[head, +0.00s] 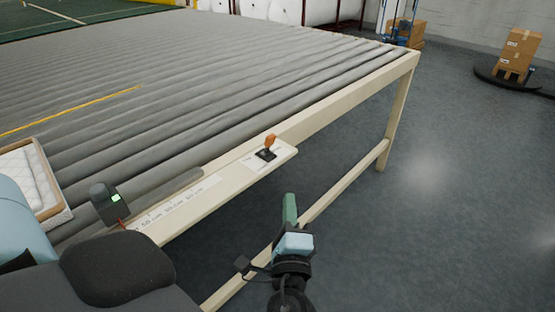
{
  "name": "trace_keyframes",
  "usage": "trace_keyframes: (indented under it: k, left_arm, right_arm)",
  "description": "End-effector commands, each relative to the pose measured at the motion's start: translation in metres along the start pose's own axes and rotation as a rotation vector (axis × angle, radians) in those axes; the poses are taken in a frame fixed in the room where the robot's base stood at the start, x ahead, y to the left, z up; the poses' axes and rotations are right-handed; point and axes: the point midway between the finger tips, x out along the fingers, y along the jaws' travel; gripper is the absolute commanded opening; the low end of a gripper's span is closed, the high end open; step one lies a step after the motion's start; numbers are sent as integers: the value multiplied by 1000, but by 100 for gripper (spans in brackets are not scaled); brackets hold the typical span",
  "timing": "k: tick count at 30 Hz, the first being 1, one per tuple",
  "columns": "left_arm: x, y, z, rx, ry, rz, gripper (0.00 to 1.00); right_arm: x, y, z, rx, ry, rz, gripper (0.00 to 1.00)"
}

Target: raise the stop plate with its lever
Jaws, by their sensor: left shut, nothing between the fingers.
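The lever (270,142) has an orange handle on a black base and stands roughly upright. It is mounted on a cream side shelf (215,192) along the edge of the roller table. I cannot make out the stop plate for certain. My right gripper does not show.
Grey rollers (190,80) fill the cream-framed table. Cartons (520,48) stand far right. The floor (440,200) right of the table is clear.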

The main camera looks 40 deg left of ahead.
Motion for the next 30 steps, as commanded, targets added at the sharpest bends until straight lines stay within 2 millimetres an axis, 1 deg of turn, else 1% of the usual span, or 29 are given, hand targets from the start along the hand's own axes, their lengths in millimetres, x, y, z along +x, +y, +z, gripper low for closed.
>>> trace_keyframes:
  k: [3,10,14,17,20,25,30]
  left_arm:
    - [1,-4,1,5,-10,-10,0]
    - [1,-3,1,4,-8,-9,0]
    - [8,-4,1,3,-8,-10,0]
    - [19,-5,1,3,-8,-12,0]
    - [36,-6,2,3,-10,-13,0]
    - [69,-7,2,3,-9,-14,0]
    - [100,-7,2,2,-8,-12,0]
  right_arm:
    - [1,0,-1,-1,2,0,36]
    - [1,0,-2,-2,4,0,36]
    - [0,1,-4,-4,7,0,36]
    - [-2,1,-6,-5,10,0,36]
    - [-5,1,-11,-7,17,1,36]
    - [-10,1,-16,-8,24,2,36]
    - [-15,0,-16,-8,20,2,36]
